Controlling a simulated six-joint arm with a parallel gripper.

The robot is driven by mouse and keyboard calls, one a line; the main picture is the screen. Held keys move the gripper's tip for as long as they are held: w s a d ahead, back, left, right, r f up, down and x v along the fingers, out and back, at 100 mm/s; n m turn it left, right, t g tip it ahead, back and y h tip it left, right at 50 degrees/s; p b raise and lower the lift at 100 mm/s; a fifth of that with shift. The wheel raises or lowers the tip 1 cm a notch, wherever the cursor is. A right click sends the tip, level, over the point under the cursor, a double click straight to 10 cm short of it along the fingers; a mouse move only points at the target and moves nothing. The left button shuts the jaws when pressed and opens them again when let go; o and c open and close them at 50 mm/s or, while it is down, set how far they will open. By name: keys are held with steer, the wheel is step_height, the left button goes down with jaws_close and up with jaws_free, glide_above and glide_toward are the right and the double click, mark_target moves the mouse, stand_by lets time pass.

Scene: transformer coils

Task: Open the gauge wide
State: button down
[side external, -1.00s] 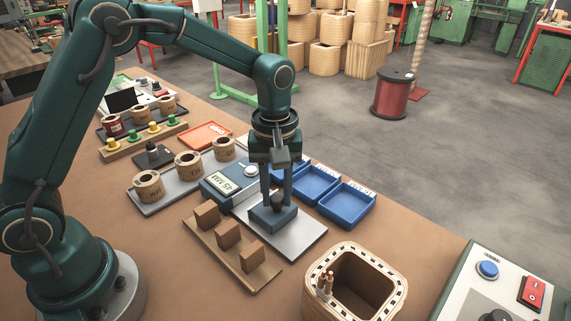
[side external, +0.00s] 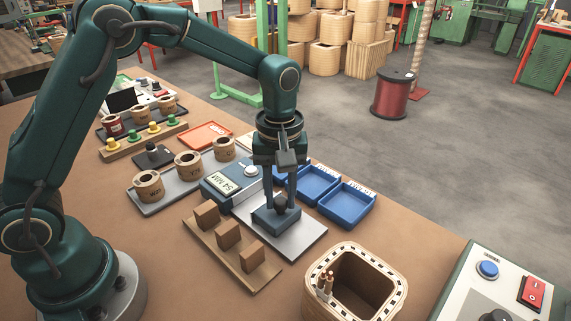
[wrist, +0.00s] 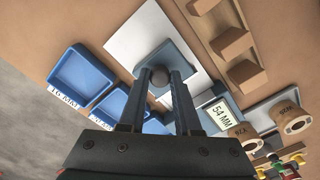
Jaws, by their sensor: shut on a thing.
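The gauge (side external: 222,189) is a blue-grey device with a display that reads 54 MM; the display also shows in the wrist view (wrist: 220,116). Its blue-grey sliding block (side external: 268,219) sits on a pale metal plate (side external: 302,240), a short way from the display body. A dark round knob (wrist: 159,77) stands on top of the block. My gripper (side external: 281,203) points down with its two fingers shut on the knob, one on each side. The fingers partly hide the gap between block and body.
Blue trays (side external: 347,204) lie right of the gauge. A wooden rack with several brown blocks (side external: 228,235) lies at its front left. A tray with labelled coils (side external: 188,164) is behind left. A square wooden coil (side external: 354,285) stands in front right.

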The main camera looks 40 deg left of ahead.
mark_target(294, 231)
steer(key=d, duration=0.3)
steer(key=shift+d+r, duration=0.1)
steer(key=shift+d, duration=0.1)
steer(key=c, duration=0.6)
jaws_free()
steer(key=shift+r, duration=2.55)
